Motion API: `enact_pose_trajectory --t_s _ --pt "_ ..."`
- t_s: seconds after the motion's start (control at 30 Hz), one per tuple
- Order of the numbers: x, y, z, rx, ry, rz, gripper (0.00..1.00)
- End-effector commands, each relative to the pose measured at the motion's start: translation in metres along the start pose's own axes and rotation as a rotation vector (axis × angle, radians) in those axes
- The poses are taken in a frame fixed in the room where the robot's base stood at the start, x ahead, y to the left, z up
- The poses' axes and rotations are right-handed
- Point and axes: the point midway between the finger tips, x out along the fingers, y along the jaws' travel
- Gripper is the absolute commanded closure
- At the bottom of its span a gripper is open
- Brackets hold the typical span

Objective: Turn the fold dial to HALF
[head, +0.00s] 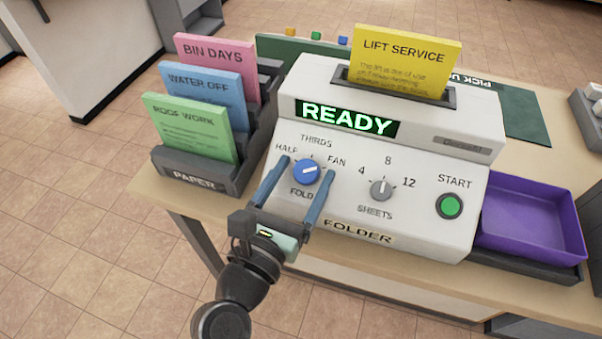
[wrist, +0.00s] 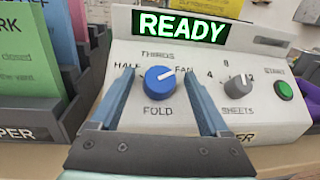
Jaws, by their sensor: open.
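The blue fold dial (head: 306,173) is on the sloped front of the white folder machine (head: 400,185), with HALF at its left, THIRDS above and FAN at its right. Its white mark points right and slightly up, toward FAN; the dial also shows in the wrist view (wrist: 159,81). My gripper (head: 307,167) is open, with its two blue fingers on either side of the dial. In the wrist view a gap shows between each finger and the dial. I cannot tell how far the fingertips are from the panel. The lit display (head: 347,118) reads READY.
A grey sheets dial (head: 381,189) and a green START button (head: 449,206) are right of the fold dial. A yellow LIFT SERVICE stack (head: 407,62) stands in the top slot. A paper rack (head: 195,176) is at left, a purple tray (head: 532,220) at right.

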Motion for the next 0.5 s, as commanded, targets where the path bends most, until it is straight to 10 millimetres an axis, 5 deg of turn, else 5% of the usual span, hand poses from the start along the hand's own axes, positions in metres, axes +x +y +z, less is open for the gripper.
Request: enact_pose_trajectory --t_s 0.13,0.5 --pt "-0.0002 0.0000 0.0000 0.000 0.000 0.000 0.22" --pt "-0.0005 0.0000 0.0001 0.000 0.000 0.000 0.89"
